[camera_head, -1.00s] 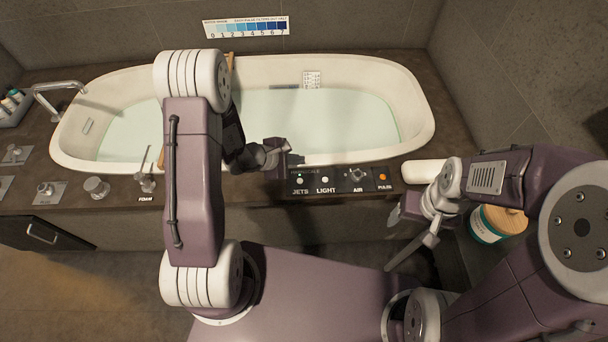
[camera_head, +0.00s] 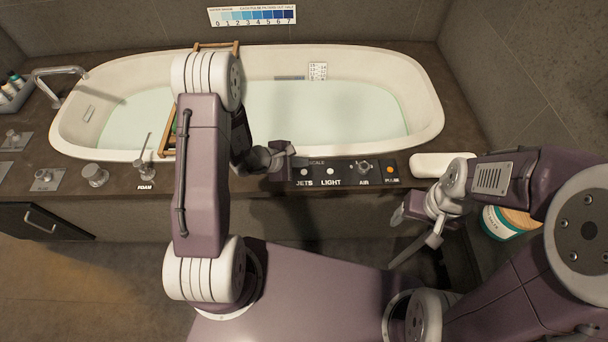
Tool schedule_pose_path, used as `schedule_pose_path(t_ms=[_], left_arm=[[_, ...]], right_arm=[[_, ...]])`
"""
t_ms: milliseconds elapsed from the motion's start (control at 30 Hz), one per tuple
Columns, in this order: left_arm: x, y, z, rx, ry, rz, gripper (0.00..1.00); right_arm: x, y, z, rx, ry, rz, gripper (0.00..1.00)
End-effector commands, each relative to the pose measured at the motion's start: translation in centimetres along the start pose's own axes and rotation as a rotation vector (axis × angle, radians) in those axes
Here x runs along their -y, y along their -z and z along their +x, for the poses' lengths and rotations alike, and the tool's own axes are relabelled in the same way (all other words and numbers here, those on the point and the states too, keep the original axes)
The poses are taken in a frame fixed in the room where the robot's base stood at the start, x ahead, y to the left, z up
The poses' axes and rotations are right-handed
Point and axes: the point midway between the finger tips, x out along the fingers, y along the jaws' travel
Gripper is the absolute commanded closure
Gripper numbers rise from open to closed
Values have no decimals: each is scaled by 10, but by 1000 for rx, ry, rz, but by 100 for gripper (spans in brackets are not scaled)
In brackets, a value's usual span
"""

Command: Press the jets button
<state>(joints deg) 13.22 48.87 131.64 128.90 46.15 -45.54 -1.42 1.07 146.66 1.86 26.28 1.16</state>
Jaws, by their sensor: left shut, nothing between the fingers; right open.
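The jets button (camera_head: 304,172) is a small round pale button above the word JETS, at the left of the dark control panel on the tub's front ledge. My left gripper (camera_head: 287,161) is shut and empty, just left of and slightly behind the button. Whether it touches the panel is hard to tell, and its fingertips are partly hidden in shadow. My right gripper (camera_head: 412,232) is open and empty, low in front of the ledge at the right, away from the button.
A light button (camera_head: 330,172), an air knob (camera_head: 364,168) and an orange pulse button (camera_head: 390,170) sit right of the jets button. The filled bathtub (camera_head: 432,105) lies behind. A rolled white towel (camera_head: 440,163) lies at the right; a wooden rack (camera_head: 172,130) crosses the tub.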

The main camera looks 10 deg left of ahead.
Motion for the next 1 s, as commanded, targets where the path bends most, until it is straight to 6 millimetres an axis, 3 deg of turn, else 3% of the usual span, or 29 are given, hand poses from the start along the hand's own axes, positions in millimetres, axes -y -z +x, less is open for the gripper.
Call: schedule_pose_path(t_ms=[33,167,1000], left_arm=[[7,8,11,0,-1,1,100],[11,11,16,0,-1,1,100],[11,11,15,0,0,0,100]], right_arm=[[0,-2,16,1,0,0,29],[0,-3,25,1,0,0,29],[0,-3,24,1,0,0,29]])
